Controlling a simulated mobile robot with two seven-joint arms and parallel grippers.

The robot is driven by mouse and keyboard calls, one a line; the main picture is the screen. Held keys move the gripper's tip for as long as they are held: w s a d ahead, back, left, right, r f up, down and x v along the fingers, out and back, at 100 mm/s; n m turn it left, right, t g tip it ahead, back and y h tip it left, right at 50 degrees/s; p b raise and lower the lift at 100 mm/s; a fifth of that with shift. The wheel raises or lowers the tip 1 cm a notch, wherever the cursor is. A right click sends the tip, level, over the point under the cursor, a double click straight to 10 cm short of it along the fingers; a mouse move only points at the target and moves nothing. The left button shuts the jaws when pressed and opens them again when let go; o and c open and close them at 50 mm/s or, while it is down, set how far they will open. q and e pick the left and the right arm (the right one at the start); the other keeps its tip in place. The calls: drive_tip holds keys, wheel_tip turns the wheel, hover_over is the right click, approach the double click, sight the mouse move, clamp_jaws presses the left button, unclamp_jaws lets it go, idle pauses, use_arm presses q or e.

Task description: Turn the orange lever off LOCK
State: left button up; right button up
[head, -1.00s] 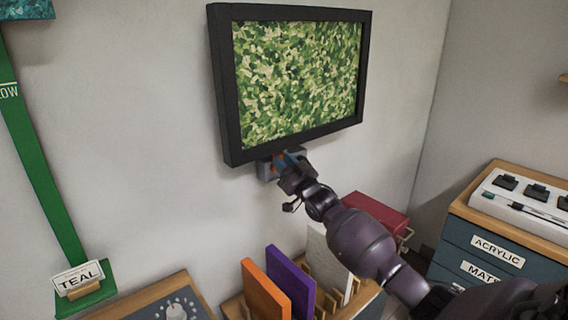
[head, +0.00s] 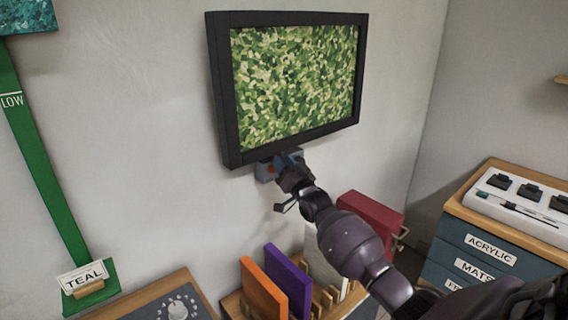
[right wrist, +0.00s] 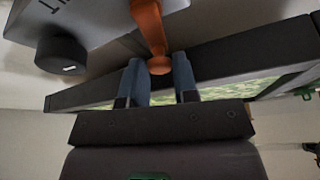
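The orange lever (right wrist: 150,28) hangs from a grey box (right wrist: 92,18) in the right wrist view, its round end between my two blue fingertips. In the right wrist view my right gripper (right wrist: 157,76) is open, with gaps visible beside the lever's end. A dark round knob (right wrist: 62,55) stands beside the lever. My left gripper is not in view.
The black-framed green picture (head: 293,85) hangs just above the box. Below are a rack with orange (head: 263,288) and purple boards (head: 288,281), and a red box (head: 371,222). A drawer cabinet (head: 486,262) stands right.

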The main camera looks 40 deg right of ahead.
drive_tip(key=o, duration=0.3)
drive_tip(key=shift+o, duration=0.2)
drive_tip(key=v, duration=1.1)
drive_tip(key=shift+w, duration=0.1)
